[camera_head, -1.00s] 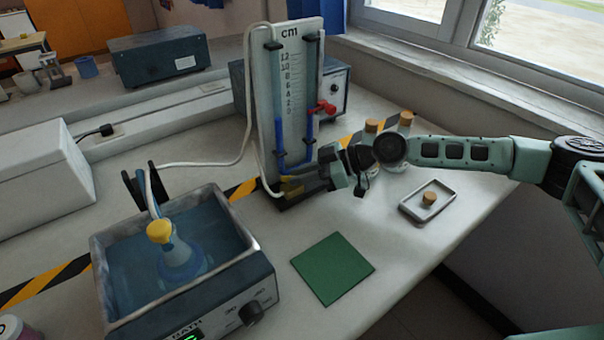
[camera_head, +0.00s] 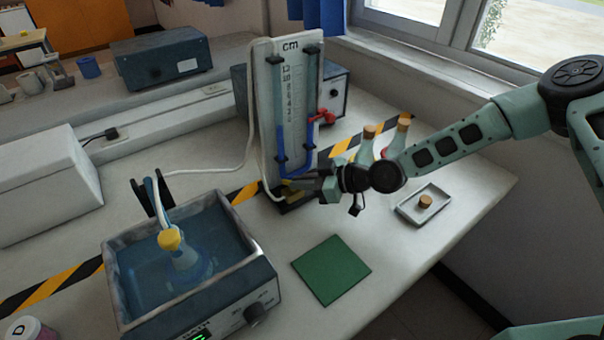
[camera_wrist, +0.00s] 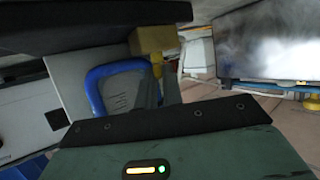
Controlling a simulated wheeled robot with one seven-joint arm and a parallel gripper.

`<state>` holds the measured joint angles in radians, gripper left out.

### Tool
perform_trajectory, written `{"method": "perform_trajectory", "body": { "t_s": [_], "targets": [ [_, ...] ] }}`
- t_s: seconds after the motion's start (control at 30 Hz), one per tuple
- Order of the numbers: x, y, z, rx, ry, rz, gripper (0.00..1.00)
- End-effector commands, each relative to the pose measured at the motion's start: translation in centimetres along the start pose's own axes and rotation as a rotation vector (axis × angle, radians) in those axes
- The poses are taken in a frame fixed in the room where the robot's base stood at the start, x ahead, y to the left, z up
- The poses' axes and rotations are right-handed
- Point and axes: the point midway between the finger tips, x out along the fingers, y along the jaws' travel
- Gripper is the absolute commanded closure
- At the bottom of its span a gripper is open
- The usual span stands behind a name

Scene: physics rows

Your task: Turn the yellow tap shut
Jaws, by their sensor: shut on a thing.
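The yellow tap (camera_head: 288,182) sits low on the front of the upright gauge board (camera_head: 268,120) marked "cm". The board carries a U-shaped tube with blue liquid (camera_head: 281,140). My gripper (camera_head: 305,184) reaches in from the right at the board's foot and is shut on the tap. In the wrist view the tap's yellow handle (camera_wrist: 154,42) shows at the jaws, with the blue tube (camera_wrist: 100,75) behind it. My gripper partly hides the tap in the head view, so its exact angle is hard to tell.
A water bath (camera_head: 265,270) with a yellow-topped flask (camera_head: 185,258) stands at the left front. A green mat (camera_head: 331,269) lies in front. A tray (camera_head: 440,200) with a cork and two corked bottles (camera_head: 402,135) are at right. A red clamp (camera_head: 325,116) sits on the board's right side.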

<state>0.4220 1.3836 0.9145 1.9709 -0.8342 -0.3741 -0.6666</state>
Motion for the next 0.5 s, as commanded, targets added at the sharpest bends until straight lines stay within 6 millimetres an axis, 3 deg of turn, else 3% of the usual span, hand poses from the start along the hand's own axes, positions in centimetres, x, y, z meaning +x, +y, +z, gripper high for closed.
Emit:
{"method": "perform_trajectory", "body": {
  "t_s": [0.5],
  "targets": [
    [0.31,-1.13,-0.2,0.145,0.002,0.353,1.0]
  ]
}}
